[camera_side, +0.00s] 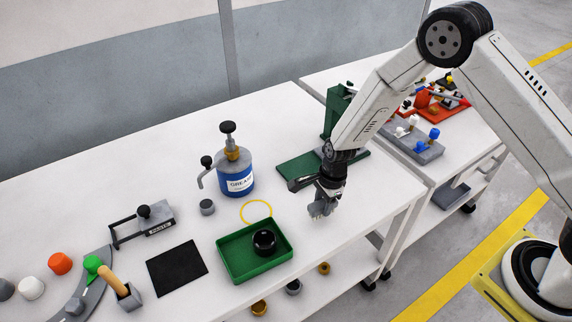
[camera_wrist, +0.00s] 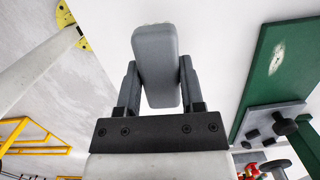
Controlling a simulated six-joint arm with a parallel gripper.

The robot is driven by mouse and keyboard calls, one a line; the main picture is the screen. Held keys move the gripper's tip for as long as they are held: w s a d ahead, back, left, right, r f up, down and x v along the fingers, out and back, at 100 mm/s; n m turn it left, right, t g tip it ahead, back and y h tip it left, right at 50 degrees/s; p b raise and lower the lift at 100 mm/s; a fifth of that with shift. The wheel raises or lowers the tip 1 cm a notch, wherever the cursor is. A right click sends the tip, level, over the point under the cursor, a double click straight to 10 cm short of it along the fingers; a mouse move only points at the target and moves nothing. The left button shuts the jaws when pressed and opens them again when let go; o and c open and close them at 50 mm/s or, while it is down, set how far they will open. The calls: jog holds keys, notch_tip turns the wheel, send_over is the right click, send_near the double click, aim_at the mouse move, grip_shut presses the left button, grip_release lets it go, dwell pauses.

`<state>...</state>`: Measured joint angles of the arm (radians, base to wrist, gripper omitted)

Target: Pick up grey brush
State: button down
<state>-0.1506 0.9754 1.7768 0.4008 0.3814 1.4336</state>
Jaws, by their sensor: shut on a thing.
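The grey brush (camera_wrist: 158,55) is a grey rounded block between my two dark fingers in the wrist view. In the side view the grey brush (camera_side: 321,208) hangs below my gripper (camera_side: 328,190), with its pale lower end pointing down. My gripper is shut on it, with one finger on each side. It is over the white table near the table's right edge. I cannot tell whether its lower end touches the table. The fingers partly cover its sides.
A green tray (camera_side: 233,275) with a black ring (camera_side: 264,242) stands left of my gripper. A blue grease can (camera_side: 236,180) and a yellow ring (camera_side: 256,203) are behind it. A green press (camera_side: 338,108) stands beyond my gripper. A black mat (camera_side: 177,268) lies further left.

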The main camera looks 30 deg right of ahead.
jog(key=s+d+r, duration=0.2)
jog(key=s+r, duration=0.8)
jog(key=s, duration=0.4)
jog(key=shift+d, duration=0.2)
jog(key=shift+r, duration=0.1)
jog(key=c, duration=0.8)
grip_release()
jog(key=c, duration=0.5)
jog(key=w+d+f+m, duration=0.1)
jog(key=w+m, duration=0.2)
jog(key=w, duration=0.6)
jog(key=w+d+f+m, duration=0.1)
jog(key=w+m, duration=0.2)
jog(key=w, duration=0.7)
jog(key=w+d+f+m+t, duration=0.1)
jog(key=w+m, duration=0.2)
jog(key=w, duration=0.6)
jog(key=shift+w+d+f+h, duration=0.15)
jog(key=shift+d+f+h, duration=0.15)
jog(key=shift+d, duration=0.1)
jog(key=shift+c, duration=0.2)
